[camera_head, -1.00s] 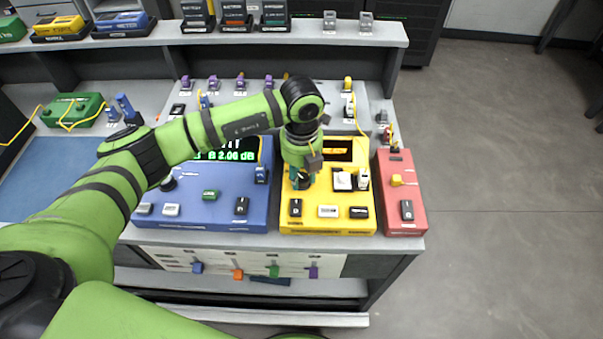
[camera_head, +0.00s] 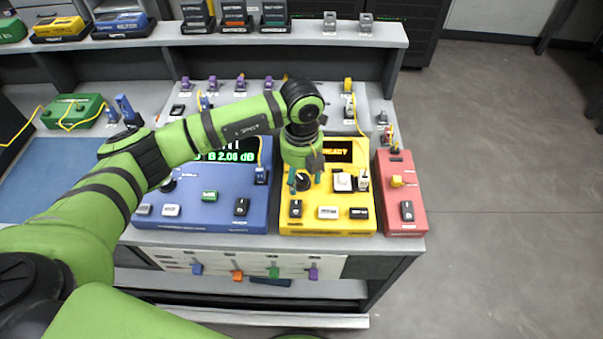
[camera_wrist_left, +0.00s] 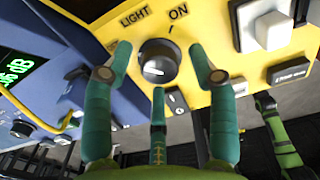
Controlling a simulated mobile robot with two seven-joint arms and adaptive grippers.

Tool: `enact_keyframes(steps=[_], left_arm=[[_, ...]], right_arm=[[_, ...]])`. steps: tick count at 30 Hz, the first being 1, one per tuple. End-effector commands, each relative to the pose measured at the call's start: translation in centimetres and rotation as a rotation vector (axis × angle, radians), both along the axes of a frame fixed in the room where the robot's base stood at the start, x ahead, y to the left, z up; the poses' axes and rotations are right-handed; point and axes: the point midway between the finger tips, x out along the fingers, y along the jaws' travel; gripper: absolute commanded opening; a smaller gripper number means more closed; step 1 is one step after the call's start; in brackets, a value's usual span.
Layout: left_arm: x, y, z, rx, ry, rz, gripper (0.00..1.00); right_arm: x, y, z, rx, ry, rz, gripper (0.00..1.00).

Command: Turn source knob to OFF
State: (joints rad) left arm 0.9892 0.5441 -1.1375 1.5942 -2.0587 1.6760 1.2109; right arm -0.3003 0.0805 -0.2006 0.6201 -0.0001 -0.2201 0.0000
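The dark round knob (camera_head: 303,182) is on the yellow unit (camera_head: 287,222). In the left wrist view the knob (camera_wrist_left: 157,62) lies below the printed words LIGHT and ON, and it carries a pale mark on its face. I cannot read a word OFF. My left gripper (camera_head: 305,178) is over the knob, pointing down. In the left wrist view its green fingers (camera_wrist_left: 158,58) are spread, one on each side of the knob with a gap to it, and hold nothing. My right gripper is not seen.
The yellow unit's display (camera_head: 337,151) reads READY. A white switch (camera_head: 343,181) stands just right of the gripper. The blue unit (camera_head: 225,218) is on the left and the red unit (camera_head: 403,222) on the right. The bench front edge is close by.

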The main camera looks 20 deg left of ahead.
Motion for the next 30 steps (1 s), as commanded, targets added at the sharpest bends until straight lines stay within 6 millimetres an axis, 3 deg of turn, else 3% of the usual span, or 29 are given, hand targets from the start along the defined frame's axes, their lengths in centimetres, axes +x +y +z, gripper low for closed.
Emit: enact_keyframes(steps=[5, 8, 21, 30], left_arm=[[0.1, 0.0, 0.6, -0.001, -0.002, 0.000, 0.58], [0.2, 0.0, 1.9, -0.001, -0.006, 0.000, 0.58], [0.1, 0.0, 10.5, 0.000, -0.002, -0.001, 0.58], [0.0, 0.0, 12.1, 0.000, 0.000, 0.000, 0.58]], right_arm=[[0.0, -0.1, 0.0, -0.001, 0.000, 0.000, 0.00], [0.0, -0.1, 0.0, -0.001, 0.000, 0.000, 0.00], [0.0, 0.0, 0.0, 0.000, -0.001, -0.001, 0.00], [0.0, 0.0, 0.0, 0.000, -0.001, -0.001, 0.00]])
